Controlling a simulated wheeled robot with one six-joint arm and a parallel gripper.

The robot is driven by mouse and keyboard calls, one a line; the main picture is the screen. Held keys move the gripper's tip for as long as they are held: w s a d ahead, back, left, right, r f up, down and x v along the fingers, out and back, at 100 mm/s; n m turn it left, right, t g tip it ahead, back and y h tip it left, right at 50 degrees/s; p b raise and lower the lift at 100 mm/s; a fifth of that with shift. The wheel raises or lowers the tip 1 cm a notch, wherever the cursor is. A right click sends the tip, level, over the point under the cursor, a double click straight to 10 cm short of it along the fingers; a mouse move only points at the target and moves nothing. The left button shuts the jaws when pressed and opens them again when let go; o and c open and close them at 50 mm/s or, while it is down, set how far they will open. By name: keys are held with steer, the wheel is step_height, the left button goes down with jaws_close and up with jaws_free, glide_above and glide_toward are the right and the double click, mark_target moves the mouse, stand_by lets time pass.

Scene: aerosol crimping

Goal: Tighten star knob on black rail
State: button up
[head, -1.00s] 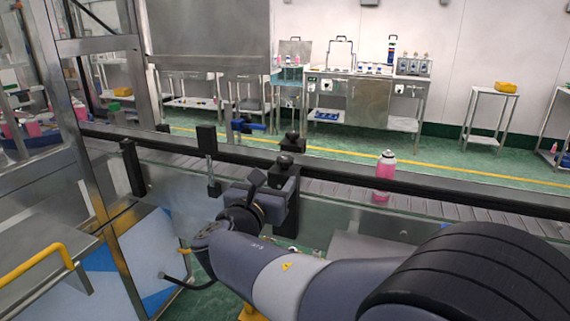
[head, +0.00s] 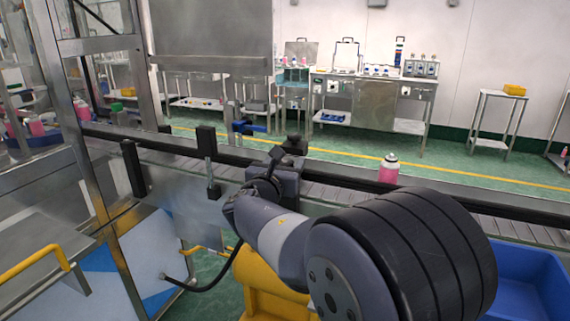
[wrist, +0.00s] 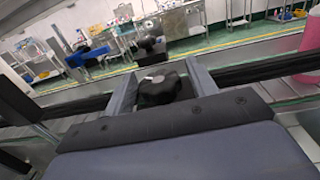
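The black rail (head: 330,177) runs across the head view above the conveyor. A black clamp block (head: 291,147) with a knob on top sits on it, partly hidden behind my gripper (head: 272,170). In the wrist view, a black star knob (wrist: 158,90) lies between the two grey fingers of my gripper (wrist: 160,80). The fingers stand apart on either side of the knob, and a narrow gap seems to show at its right. Contact is hard to make out. Another black knob (wrist: 151,46) shows beyond it.
A pink bottle (head: 388,170) stands on the conveyor right of the clamp. A black bracket (head: 208,145) stands upright on the rail at left. A blue bin (head: 535,265) is at lower right. A metal-framed enclosure (head: 65,110) stands at left.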

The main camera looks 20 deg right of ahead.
steer(key=c, duration=0.8)
steer(key=shift+a+r+m+g+h+p, duration=0.1)
steer(key=shift+m+g+h+p, duration=0.25)
steer(key=shift+h+p, duration=0.2)
steer(key=m+g+h+p, duration=0.2)
steer(key=shift+w+r+g, duration=0.1)
steer(key=shift+g, duration=0.25)
steer(key=m+g+h+p, duration=0.2)
steer(key=m+g+p, duration=0.1)
steer(key=g+p, duration=0.1)
steer(key=shift+m+g+p, duration=0.25)
steer(key=shift+g+p, duration=0.15)
steer(key=shift+g, duration=0.1)
steer(key=m+g+h+p, duration=0.1)
steer(key=m+g+p, duration=0.2)
steer(key=g+p, duration=0.1)
steer(key=shift+g+p, duration=0.3)
steer(key=shift+g, duration=0.2)
steer(key=m+g+p, duration=0.2)
steer(key=g, duration=0.1)
steer(key=shift+m+y+p, duration=0.25)
steer(key=shift+m+p, duration=0.05)
steer(key=shift+p, duration=0.05)
steer(key=shift+f+g, duration=0.2)
steer(key=shift+g, duration=0.3)
